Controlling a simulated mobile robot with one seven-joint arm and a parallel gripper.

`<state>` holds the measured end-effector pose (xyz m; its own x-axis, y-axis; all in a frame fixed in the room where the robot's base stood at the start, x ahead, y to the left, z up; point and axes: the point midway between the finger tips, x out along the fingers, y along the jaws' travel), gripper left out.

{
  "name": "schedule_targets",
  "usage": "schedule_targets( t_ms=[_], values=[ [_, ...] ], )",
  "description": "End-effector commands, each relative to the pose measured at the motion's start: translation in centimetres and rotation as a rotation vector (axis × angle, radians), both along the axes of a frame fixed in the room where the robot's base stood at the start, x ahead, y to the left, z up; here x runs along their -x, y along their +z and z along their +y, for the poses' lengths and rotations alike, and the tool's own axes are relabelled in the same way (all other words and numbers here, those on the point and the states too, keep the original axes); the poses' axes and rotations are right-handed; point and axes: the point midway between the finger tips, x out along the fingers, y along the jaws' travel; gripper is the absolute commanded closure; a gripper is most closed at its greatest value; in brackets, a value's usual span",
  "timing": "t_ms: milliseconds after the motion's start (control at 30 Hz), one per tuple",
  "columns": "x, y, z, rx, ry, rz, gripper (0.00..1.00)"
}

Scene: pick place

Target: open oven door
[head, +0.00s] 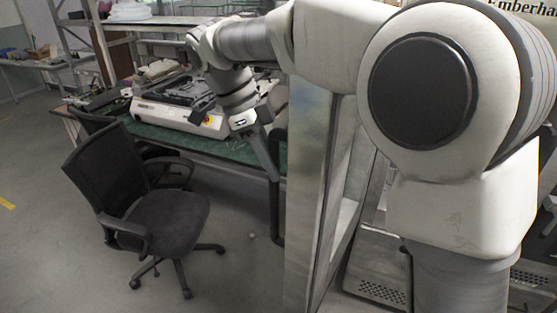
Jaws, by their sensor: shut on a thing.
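The oven door (303,200) is a tall metallic panel standing in the middle of the head view, seen nearly edge-on and swung out from the oven body (378,268). A dark vertical handle (276,205) runs along its left side. My gripper (267,158) reaches down to the upper part of this handle and is shut on it. The fingertips are small and partly merge with the dark handle. My arm hides the door's top and much of the oven front, including part of the lettering at the top right.
A black office chair (165,215) stands on the floor left of the door. Behind it is a green-topped workbench (180,138) with a white machine (165,115) on it. Grey floor (55,250) is clear at the lower left.

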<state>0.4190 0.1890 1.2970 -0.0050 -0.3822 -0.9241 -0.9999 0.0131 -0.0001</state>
Motion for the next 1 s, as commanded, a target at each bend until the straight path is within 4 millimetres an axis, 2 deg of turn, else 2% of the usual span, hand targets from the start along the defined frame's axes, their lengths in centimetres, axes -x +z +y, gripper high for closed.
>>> schedule_targets(
  t_ms=[100,600,633,767,1000],
  values=[
    [-0.62,0.19,-0.02,0.004,-0.003,-0.009,1.00],
    [-0.78,0.12,0.08,0.005,-0.003,-0.009,1.00],
    [-0.79,0.13,0.07,0.005,-0.003,-0.009,0.67],
    [-0.71,0.08,0.16,0.005,-0.002,-0.006,0.44],
    [-0.57,0.03,0.30,0.003,0.001,-0.003,0.43]
  ],
)
